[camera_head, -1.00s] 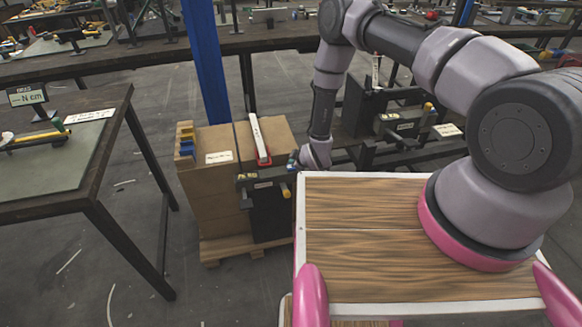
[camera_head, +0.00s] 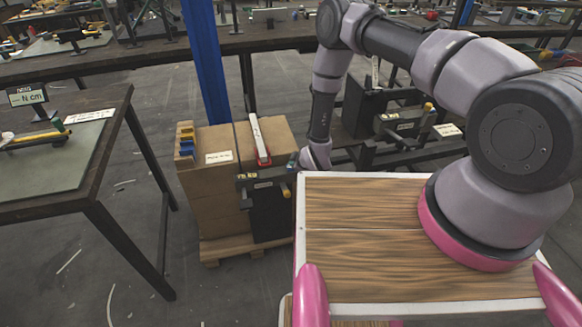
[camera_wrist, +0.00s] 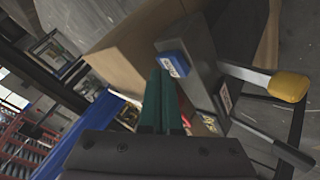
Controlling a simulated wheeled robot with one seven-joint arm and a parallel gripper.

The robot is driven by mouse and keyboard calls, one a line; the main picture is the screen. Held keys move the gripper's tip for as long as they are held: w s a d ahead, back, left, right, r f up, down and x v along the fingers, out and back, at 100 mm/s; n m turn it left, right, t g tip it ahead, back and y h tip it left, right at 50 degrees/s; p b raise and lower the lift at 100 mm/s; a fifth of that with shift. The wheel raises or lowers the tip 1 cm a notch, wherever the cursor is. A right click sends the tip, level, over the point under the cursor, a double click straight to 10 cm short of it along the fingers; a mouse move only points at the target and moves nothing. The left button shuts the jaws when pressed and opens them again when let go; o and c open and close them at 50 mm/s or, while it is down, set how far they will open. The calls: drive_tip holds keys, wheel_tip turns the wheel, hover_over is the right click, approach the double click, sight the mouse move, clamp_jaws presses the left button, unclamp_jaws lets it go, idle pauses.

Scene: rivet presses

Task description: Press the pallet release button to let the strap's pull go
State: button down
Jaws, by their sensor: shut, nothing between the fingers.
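In the wrist view my gripper (camera_wrist: 163,78) is shut, its dark green fingers together with nothing between them. A blue block with a white label (camera_wrist: 172,64), which looks like the release button, sits on a grey metal body (camera_wrist: 198,75). The fingertips are just beside it in the picture; I cannot tell whether they touch. A lever with a yellow grip (camera_wrist: 288,86) stands out from the same body. In the head view the strap device (camera_head: 262,180) is against the strapped carton stack (camera_head: 220,185). A dark strap (camera_head: 238,145) runs over the stack. My fingers are hidden there.
The cartons stand on a wooden pallet (camera_head: 225,250) beside a blue post (camera_head: 207,60). A workbench (camera_head: 95,190) is at left. Another dark machine with a yellow-tipped lever (camera_head: 395,125) is behind my arm. Grey floor is free between bench and pallet.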

drive_tip(key=shift+f, duration=0.4)
idle(0.5)
drive_tip(key=shift+r, duration=0.9)
drive_tip(key=shift+r, duration=0.15)
drive_tip(key=shift+r, duration=2.4)
